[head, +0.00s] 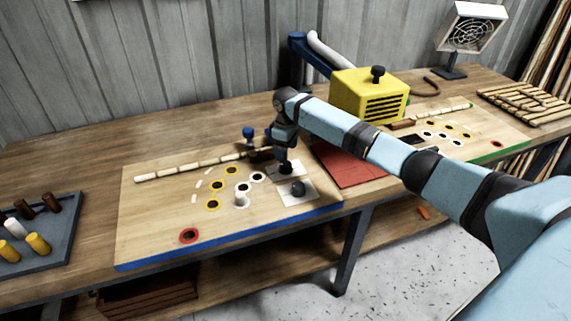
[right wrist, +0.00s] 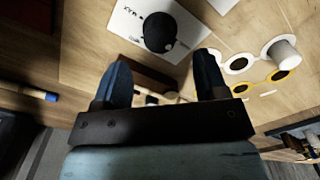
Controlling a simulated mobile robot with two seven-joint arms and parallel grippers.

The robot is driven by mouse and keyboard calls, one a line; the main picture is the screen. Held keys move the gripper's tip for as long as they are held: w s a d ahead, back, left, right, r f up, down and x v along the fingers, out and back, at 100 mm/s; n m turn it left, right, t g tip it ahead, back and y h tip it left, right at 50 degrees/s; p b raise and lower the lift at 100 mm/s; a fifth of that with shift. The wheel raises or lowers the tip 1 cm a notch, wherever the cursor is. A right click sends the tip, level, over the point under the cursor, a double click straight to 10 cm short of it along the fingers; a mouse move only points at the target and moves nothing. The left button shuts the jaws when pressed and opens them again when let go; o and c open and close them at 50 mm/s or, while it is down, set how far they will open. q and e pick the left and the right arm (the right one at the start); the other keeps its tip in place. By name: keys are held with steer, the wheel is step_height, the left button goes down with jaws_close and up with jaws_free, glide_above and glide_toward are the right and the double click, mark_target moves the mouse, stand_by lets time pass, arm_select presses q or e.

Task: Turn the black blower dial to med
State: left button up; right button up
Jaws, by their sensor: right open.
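A black dial (right wrist: 158,32) sits on a white card with small dark marks in the right wrist view. A pale spot shows on its lower side. In the head view the dial (head: 285,169) is on the rear white card, partly behind my right gripper. My right gripper (head: 285,155) points down close to it. In the right wrist view this gripper (right wrist: 162,60) is open and empty, and the dial lies just beyond its fingertips. I cannot tell whether they touch. My left gripper is out of view.
A dark grey knob (head: 298,188) sits on the nearer white card. A yellow box (head: 368,95) with a black top knob stands beyond my right arm. The board's front left is mostly clear.

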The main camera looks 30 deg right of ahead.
mark_target(286, 167)
step_height(286, 167, down, 7)
steer(key=shift+r, duration=0.2)
steer(key=shift+r, duration=0.1)
steer(key=c, duration=0.9)
